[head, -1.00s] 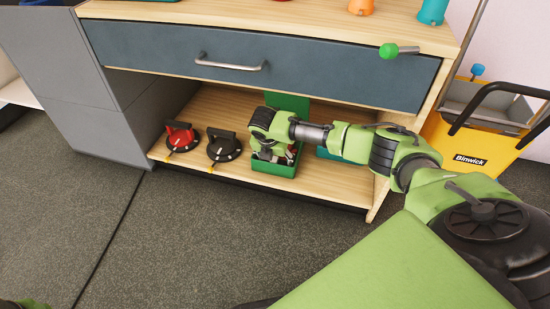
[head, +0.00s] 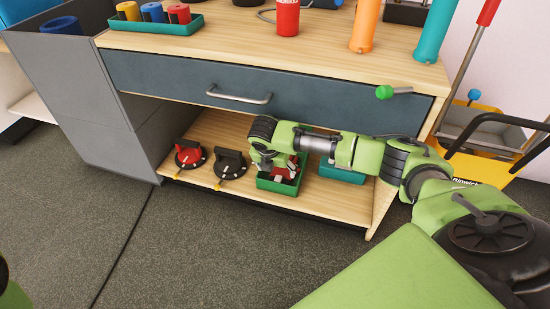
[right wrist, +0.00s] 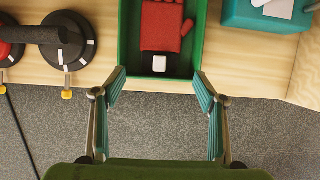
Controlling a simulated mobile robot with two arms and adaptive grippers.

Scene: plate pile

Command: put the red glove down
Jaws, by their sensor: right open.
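The red glove (right wrist: 162,25) lies in a green box (right wrist: 127,35) on the lower shelf, its white-marked cuff end towards me. In the head view the green box (head: 277,188) sits under my right arm, with red showing inside, partly hidden. My right gripper (right wrist: 159,79) is open and empty between its fingers. Its fingertips are at the near end of the box in the right wrist view, apart from the glove; I cannot tell their exact height. My left gripper is out of view; only a bit of my left arm shows at the lower left edge.
A closed blue drawer (head: 300,95) hangs above the shelf. A yellow mop bucket (head: 485,165) stands right. The floor in front is clear.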

